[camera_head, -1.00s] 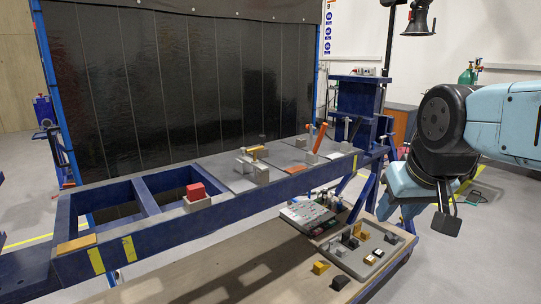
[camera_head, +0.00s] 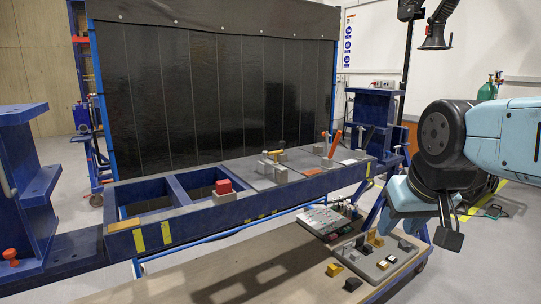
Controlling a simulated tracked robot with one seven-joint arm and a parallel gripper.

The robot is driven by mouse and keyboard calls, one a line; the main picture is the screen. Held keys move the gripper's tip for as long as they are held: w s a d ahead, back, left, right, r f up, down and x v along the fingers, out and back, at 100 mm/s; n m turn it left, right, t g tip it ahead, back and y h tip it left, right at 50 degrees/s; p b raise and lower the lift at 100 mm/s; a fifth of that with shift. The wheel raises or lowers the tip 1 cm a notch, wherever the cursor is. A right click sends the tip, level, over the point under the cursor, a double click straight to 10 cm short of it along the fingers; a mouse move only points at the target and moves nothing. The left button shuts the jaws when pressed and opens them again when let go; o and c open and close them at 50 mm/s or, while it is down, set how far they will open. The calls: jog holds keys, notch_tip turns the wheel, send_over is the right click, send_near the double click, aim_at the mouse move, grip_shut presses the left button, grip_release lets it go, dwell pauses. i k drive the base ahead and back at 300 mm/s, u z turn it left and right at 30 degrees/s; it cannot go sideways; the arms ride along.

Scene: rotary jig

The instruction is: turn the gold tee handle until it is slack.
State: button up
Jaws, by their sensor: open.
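A small gold-yellow bar (camera_head: 272,153), which looks like the gold tee handle, sits among grey clamp blocks on the middle of the blue jig frame (camera_head: 200,217). It is too small to tell its exact turn or whether it is tight. My gripper (camera_head: 430,228) hangs at the right of the picture, open and empty, in front of the jig's right end. It is well apart from the gold bar. Part of the gripper is hidden by its own wrist.
An orange lever (camera_head: 335,145) stands farther right on the jig, and a red block (camera_head: 223,187) sits left of the gold bar. Below, a wooden bench top (camera_head: 220,273) carries a grey tray (camera_head: 398,262) with several small blocks. A blue post (camera_head: 28,190) stands at left.

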aim_at(275, 153)
jog(key=i, duration=0.9)
jog(key=z, duration=0.05)
